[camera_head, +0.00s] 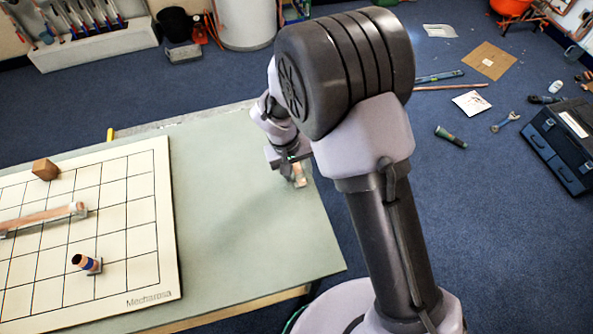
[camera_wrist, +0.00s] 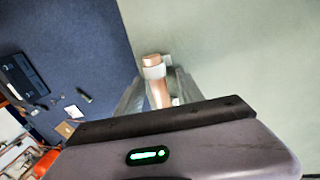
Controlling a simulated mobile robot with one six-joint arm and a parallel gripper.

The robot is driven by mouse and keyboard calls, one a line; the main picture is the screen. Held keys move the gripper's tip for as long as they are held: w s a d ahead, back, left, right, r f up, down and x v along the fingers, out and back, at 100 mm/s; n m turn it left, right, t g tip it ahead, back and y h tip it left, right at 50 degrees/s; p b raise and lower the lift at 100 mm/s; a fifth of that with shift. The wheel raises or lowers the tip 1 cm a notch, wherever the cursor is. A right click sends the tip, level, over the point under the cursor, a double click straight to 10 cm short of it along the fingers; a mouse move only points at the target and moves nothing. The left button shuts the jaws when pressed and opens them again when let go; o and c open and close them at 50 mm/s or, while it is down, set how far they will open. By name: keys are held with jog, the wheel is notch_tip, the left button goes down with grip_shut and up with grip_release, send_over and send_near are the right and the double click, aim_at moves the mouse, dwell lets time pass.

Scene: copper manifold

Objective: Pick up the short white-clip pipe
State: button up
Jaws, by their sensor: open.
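The short white-clip pipe (camera_wrist: 158,92) is a copper tube with a white clip (camera_wrist: 153,71) near its end. It lies on the grey-green table (camera_wrist: 230,60) close to the table's edge. In the head view the pipe (camera_head: 299,175) shows just below my gripper (camera_head: 290,161). In the wrist view my gripper (camera_wrist: 160,85) is open, with one finger on each side of the pipe. The pipe's near end is hidden behind the gripper body. I cannot tell whether either finger touches it.
A white gridded board (camera_head: 130,215) fills the table's left side. It holds a wooden block (camera_head: 45,169), a long copper pipe (camera_head: 42,218) and a short blue-banded pipe (camera_head: 86,263). The table between board and gripper is clear. A toolbox (camera_head: 560,140) stands on the floor.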

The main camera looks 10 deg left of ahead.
jog(key=shift+w, duration=0.1)
grip_shut()
